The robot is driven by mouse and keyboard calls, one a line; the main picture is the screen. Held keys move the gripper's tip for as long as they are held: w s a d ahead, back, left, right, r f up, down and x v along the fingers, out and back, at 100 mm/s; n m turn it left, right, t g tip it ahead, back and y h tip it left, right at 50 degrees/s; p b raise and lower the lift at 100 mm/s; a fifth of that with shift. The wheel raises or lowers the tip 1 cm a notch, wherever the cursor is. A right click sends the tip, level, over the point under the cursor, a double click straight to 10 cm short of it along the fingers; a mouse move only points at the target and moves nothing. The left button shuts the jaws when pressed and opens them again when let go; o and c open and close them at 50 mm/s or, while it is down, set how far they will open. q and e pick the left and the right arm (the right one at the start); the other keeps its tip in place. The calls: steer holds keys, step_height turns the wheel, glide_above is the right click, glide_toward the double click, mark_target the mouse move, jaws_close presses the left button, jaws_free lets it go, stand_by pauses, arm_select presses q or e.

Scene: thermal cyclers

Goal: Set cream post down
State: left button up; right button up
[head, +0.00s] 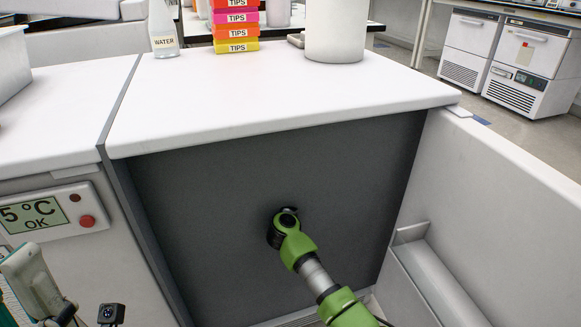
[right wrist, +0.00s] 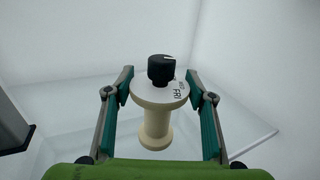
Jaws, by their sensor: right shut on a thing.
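The cream post (right wrist: 155,124) is a spool-shaped piece with a wide pale top disc, marked "FRI", and a black knob (right wrist: 160,69) on it. It stands roughly upright in the right wrist view. My right gripper (right wrist: 160,95) has one teal-padded finger on each side of the post and is shut on it. In the head view my green right arm ends in front of a dark grey panel (head: 210,190), and its fingers and the post are hidden. My left gripper (head: 40,290) is partly in view at the lower left; its finger opening is unclear.
Pale walls surround the post in the right wrist view, with a clear glass-like sheet (right wrist: 240,128) below. A white counter (head: 260,95) carries a water bottle (head: 163,32), stacked tip boxes (head: 237,32) and a white container (head: 335,32). A display unit (head: 50,214) reads 5°C OK.

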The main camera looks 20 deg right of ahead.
steer(key=o, duration=1.2)
